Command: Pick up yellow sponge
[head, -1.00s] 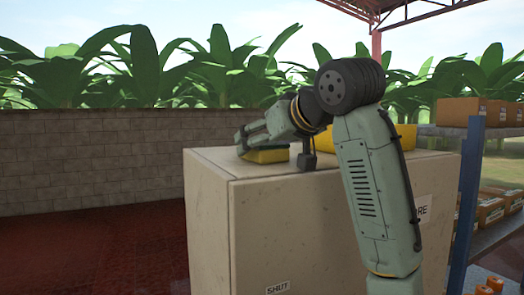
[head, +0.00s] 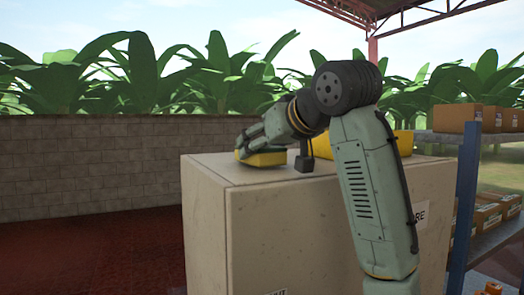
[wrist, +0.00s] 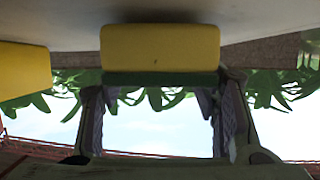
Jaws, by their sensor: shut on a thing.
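The yellow sponge (head: 262,159) lies on or just above the top of the pale cabinet, near its left edge; I cannot tell whether it touches. My gripper (head: 252,146) reaches in from the right, with its fingers shut on the sponge. In the wrist view the sponge (wrist: 160,48) fills the space between the fingertips of my gripper (wrist: 160,82), with one finger at each side. My fingers partly hide its upper side in the head view.
The pale cabinet (head: 270,215) stands below my arm. A larger yellow thing (head: 404,143) sits on its top at the right, partly behind my arm; it also shows in the wrist view (wrist: 22,72). Shelves with cardboard boxes (head: 459,118) stand at right, beside a blue post (head: 464,200).

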